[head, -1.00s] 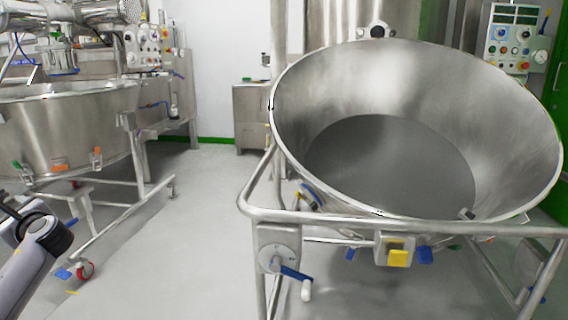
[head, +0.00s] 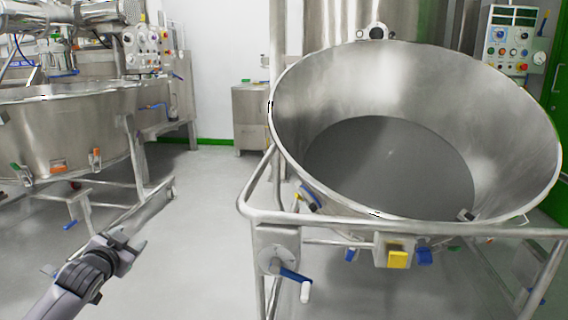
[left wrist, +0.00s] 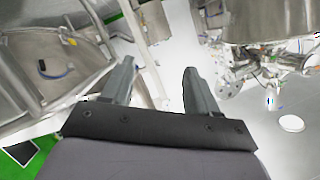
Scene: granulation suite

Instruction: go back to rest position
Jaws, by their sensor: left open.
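My left gripper (head: 128,245) is at the lower left of the head view, in front of the left vessel's frame and over the grey floor. In the left wrist view its two fingers (left wrist: 156,90) are spread apart with nothing between them. My right gripper is in neither view.
A large tilted steel bowl (head: 290,100) on a railed frame (head: 345,222) with a crank handle (head: 293,277) fills the right. Another steel vessel (head: 60,135) stands at the left. Control panels (head: 512,40) are at the back right. Clear floor (head: 205,215) lies between the vessels.

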